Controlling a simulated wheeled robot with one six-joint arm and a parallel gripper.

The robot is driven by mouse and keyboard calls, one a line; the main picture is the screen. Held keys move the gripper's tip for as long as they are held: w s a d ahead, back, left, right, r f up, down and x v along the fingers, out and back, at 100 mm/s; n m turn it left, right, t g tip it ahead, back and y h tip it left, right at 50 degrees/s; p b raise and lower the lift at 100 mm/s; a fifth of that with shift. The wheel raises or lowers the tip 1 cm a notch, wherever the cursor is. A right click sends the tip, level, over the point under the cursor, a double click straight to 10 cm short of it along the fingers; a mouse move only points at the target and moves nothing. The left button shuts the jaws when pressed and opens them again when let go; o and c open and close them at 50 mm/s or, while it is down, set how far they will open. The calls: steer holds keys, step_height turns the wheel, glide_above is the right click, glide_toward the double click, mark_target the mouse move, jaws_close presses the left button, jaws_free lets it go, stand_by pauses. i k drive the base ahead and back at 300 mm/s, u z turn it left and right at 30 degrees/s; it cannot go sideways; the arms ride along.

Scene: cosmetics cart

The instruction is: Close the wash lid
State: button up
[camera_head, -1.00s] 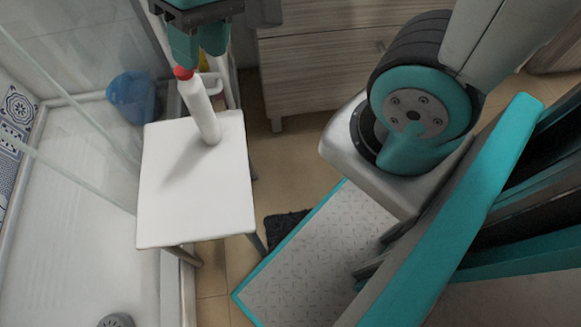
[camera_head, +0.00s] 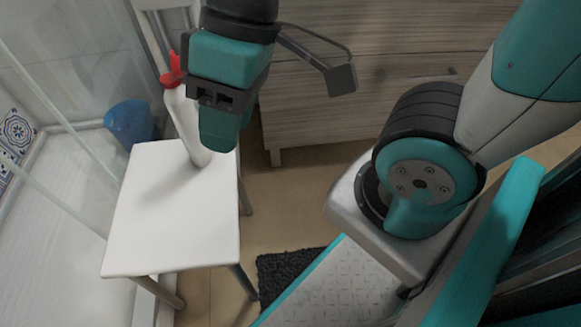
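The white wash bottle (camera_head: 186,122) stands on the white chair seat (camera_head: 165,225), near its back edge. Its red lid (camera_head: 173,73) is at the top, and a red part sticks up above the bottle, so the lid looks raised. My gripper (camera_head: 217,130) is just right of the bottle's upper part and points down. Its teal finger partly overlaps the bottle's right side in the picture. I cannot tell whether it touches. One finger hides the other, so the opening does not show. Nothing is visibly held.
A blue bucket (camera_head: 130,122) is left of the chair, by the glass shower panel (camera_head: 75,95). A wooden drawer cabinet (camera_head: 350,95) stands behind my gripper. A dark mat (camera_head: 282,272) lies on the tiled floor. The front of the seat is clear.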

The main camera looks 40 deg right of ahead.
mark_target(176, 60)
steer(key=k, duration=0.2)
steer(key=u, duration=2.9)
steer(key=k, duration=0.75)
steer(key=z, duration=2.3)
steer(key=i, duration=0.5)
